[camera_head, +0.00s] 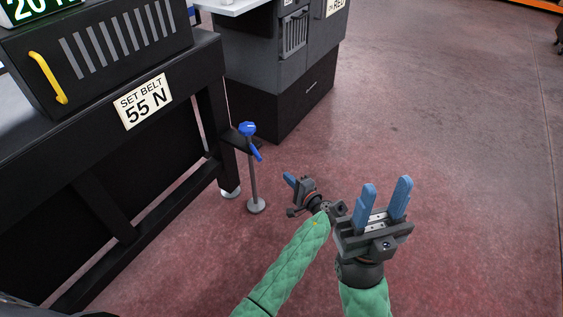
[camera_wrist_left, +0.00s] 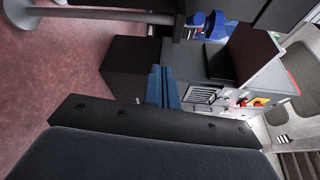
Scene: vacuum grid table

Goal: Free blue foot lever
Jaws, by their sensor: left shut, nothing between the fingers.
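The blue lever (camera_head: 248,130) has a round blue knob and a blue handle slanting down to the right. It sits at a black bracket on the side of the black table frame, above a thin grey post. It also shows at the top of the left wrist view (camera_wrist_left: 212,24). My left gripper (camera_head: 289,180) is low, to the right of and below the lever in the head view, apart from it. Its blue fingers are together and empty, and they also show in the left wrist view (camera_wrist_left: 163,78). My right gripper (camera_head: 387,185) is further right, its two blue fingers apart and empty.
The grey post ends in a round foot (camera_head: 256,205) on the floor. The black table (camera_head: 215,110) with a "SET BELT 55 N" label (camera_head: 143,100) fills the left. A dark grey cabinet (camera_head: 290,90) stands behind the lever. Reddish floor is clear to the right.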

